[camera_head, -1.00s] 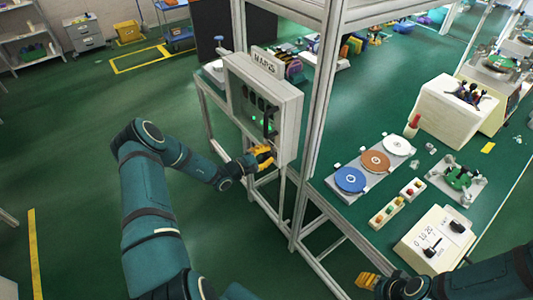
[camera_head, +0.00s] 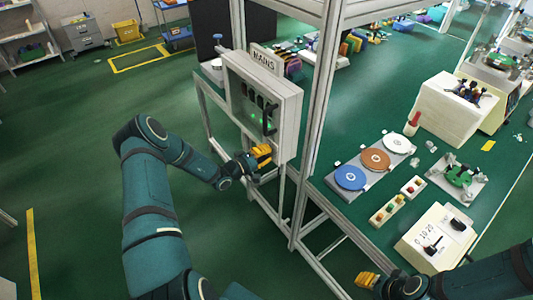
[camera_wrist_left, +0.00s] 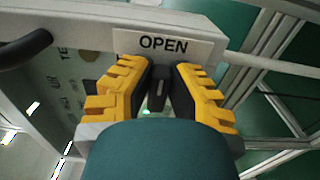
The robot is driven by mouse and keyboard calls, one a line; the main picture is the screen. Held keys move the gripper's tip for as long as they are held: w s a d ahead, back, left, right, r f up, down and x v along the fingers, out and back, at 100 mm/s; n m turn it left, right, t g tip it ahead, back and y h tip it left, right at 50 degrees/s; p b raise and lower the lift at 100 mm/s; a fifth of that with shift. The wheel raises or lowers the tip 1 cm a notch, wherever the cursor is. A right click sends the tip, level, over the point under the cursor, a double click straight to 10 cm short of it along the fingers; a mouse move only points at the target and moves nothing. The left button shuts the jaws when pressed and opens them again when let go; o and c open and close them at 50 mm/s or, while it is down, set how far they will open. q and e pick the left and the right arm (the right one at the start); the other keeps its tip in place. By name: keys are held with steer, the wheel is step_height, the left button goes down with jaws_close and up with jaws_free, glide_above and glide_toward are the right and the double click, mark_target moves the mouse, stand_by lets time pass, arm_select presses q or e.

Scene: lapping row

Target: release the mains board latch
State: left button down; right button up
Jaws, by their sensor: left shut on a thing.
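The mains board (camera_head: 264,100) is a pale box with a "MAINS" sign (camera_head: 264,59) on top, mounted on the metal frame. A dark handle (camera_head: 270,119) and green lights show on its front. My left gripper (camera_head: 262,153) is at the board's lower edge. In the left wrist view my left gripper (camera_wrist_left: 161,85) has its yellow fingers closed around a small dark latch (camera_wrist_left: 157,96), just below an "OPEN" label (camera_wrist_left: 164,44). The fingers hide part of the latch. My right gripper (camera_head: 368,280) is at the bottom of the head view, away from the board; its jaw state is unclear.
A green bench to the right carries a plate with blue, orange and white discs (camera_head: 375,160), a button strip (camera_head: 387,211) and a control box (camera_head: 435,238). A metal post (camera_head: 316,120) stands right of the board.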

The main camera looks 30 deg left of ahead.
stand_by(0.3)
arm_select(q)
steer(key=c, duration=0.9)
jaws_free()
steer(key=shift+w, duration=0.1)
steer(key=v, duration=1.2)
steer(key=shift+d, duration=0.1)
